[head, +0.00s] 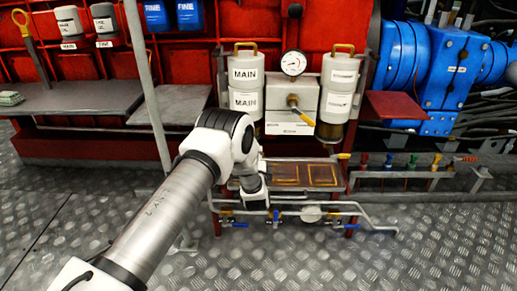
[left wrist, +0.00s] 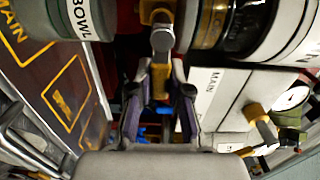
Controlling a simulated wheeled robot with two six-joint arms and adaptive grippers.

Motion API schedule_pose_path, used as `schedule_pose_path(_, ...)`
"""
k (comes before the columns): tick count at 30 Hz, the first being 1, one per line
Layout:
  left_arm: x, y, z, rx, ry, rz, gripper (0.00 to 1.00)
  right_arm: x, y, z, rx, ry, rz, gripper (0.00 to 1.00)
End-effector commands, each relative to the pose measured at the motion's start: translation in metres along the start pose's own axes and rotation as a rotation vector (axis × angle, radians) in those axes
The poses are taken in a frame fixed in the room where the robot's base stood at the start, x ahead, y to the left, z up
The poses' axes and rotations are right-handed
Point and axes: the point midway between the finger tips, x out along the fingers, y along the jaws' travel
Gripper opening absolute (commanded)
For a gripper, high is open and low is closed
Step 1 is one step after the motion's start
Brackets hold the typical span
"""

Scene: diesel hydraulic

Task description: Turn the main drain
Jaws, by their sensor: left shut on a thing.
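My left arm reaches in front of the filter stand in the head view, and its wrist hides the left gripper there. In the left wrist view my left gripper (left wrist: 160,74) has its two fingers closed on either side of a small yellow drain handle (left wrist: 159,83). A grey round stem (left wrist: 162,39) adjoins the handle, close to the underside of the bowls. I take this as the main drain, but no label on it is readable. In the head view the MAIN filter (head: 245,76) stands above my wrist. My right gripper is not in view.
A yellow lever (head: 301,112) sits on the centre box, under a round gauge (head: 293,63). A second filter (head: 341,77) stands at right. Below are a dark tray (head: 323,176) and pipes with small coloured valves. A grey post (head: 149,90) stands left of the stand.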

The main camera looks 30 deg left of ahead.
Motion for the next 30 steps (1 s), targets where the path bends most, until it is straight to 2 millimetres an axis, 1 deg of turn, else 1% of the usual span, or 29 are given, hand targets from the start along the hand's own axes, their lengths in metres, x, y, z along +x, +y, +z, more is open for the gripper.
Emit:
schedule_pose_path(3,0.000,0.001,0.000,0.020,0.000,0.001,0.00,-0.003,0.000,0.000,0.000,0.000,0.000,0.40)
schedule_pose_path(15,0.000,0.002,0.000,0.028,0.000,0.001,0.00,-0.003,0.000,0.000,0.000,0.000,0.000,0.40)
schedule_pose_path(16,0.000,0.002,0.000,0.028,0.000,0.001,0.28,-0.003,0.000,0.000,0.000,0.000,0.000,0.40)
schedule_pose_path(17,0.000,0.002,0.000,0.027,0.000,0.001,0.39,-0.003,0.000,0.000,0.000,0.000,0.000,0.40)
schedule_pose_path(18,0.000,0.002,0.000,0.027,0.000,0.001,0.44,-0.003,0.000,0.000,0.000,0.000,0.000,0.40)
schedule_pose_path(26,0.000,0.002,0.000,0.026,0.000,0.001,0.44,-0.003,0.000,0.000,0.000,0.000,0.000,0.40)
schedule_pose_path(29,-0.005,0.002,0.000,0.026,0.000,0.002,0.44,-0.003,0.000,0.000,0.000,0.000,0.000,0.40)
schedule_pose_path(30,-0.010,0.002,0.000,0.026,0.001,0.003,0.44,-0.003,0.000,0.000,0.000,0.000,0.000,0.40)
